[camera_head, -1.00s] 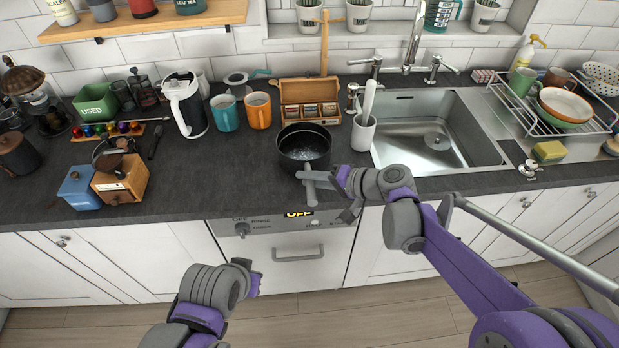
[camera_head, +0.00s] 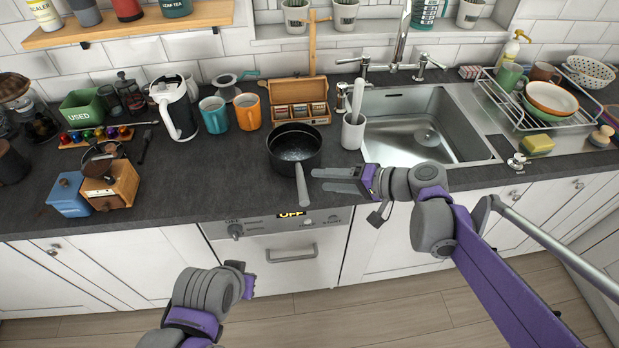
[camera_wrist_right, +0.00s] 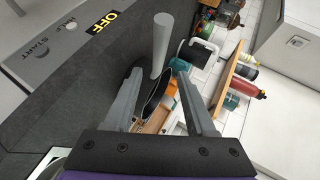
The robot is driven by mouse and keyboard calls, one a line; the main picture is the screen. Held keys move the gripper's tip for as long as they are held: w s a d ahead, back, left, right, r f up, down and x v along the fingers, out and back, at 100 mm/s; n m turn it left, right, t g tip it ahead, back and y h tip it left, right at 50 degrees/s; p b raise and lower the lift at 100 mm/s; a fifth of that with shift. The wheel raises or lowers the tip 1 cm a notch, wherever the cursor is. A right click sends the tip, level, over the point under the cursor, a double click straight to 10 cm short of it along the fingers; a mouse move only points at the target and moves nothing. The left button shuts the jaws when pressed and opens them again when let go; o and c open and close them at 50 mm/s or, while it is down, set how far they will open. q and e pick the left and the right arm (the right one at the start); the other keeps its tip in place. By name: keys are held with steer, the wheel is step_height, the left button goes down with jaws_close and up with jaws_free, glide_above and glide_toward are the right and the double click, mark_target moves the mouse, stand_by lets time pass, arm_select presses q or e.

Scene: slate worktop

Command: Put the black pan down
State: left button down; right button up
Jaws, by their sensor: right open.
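The black pan (camera_head: 283,162) stands upright on the slate worktop (camera_head: 222,180), near its front edge. Its grey handle (camera_head: 302,185) points toward the front. My right gripper (camera_head: 318,180) is open and empty, just right of the handle and apart from it. In the right wrist view the handle (camera_wrist_right: 161,42) stands beyond the open fingers (camera_wrist_right: 160,82), and the pan (camera_wrist_right: 158,96) shows partly between them. My left gripper (camera_head: 243,280) is low in front of the cabinets; its fingers do not show clearly.
A utensil pot (camera_head: 352,134) and the sink (camera_head: 415,150) lie right of the pan. A wooden box (camera_head: 298,92) stands behind it; orange (camera_head: 248,118) and teal (camera_head: 214,121) mugs stand behind left.

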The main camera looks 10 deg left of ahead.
steer(key=s+d+f+h, duration=0.4)
steer(key=s+d+h, duration=0.2)
steer(key=s+d, duration=0.4)
steer(key=s+d+f+n+t+h, duration=0.1)
steer(key=s+d+f+h, duration=0.4)
steer(key=s+d, duration=0.5)
steer(key=shift+s+d+h, duration=0.2)
steer(key=shift+s+h, duration=0.3)
steer(key=shift+h, duration=0.2)
steer(key=shift+f, duration=0.1)
